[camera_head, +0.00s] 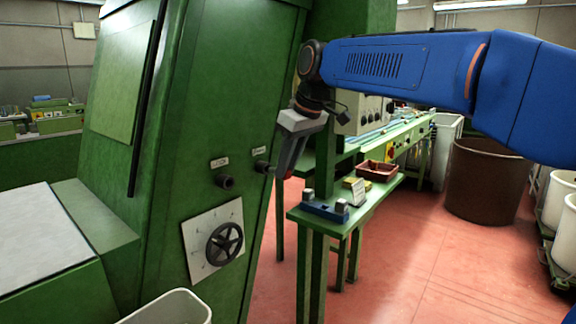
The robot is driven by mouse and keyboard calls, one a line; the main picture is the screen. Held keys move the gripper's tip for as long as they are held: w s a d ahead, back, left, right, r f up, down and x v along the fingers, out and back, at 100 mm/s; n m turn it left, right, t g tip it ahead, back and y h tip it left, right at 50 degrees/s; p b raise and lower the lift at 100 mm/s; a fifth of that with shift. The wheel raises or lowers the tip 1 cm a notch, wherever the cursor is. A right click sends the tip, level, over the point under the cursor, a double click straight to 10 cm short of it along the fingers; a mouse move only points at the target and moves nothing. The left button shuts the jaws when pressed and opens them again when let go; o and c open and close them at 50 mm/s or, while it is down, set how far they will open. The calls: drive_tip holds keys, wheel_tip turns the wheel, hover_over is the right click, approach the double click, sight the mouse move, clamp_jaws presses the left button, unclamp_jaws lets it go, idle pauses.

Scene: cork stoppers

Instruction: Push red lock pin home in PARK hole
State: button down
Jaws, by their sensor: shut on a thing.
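My gripper (281,170) is in the middle of the view, pointing down beside the right edge of the green machine panel (203,110). It is shut on the red lock pin, which is mostly hidden by the fingers. The fingertips are at the right one of two dark round sockets (263,167), under a small label (258,150). The left socket (225,182) has its own label (219,162) and looks empty. The label text is too small to read for sure. How deep the pin sits cannot be seen.
A black handwheel (224,244) on a white plate sits below the sockets. A green bench (370,203) with a blue holder (325,212) and a brown tray (377,171) stands right of the gripper. A brown bin (486,180) stands behind. Red floor (420,260) is open between.

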drive_tip(key=shift+w+a, duration=0.95)
drive_tip(key=shift+a, duration=0.3)
idle(1.9)
drive_tip(key=c, duration=1.5)
unclamp_jaws()
drive_tip(key=shift+r, duration=0.1)
drive_tip(key=v, duration=1.7)
drive_tip(key=shift+r, duration=0.1)
drive_tip(key=shift+s, duration=0.1)
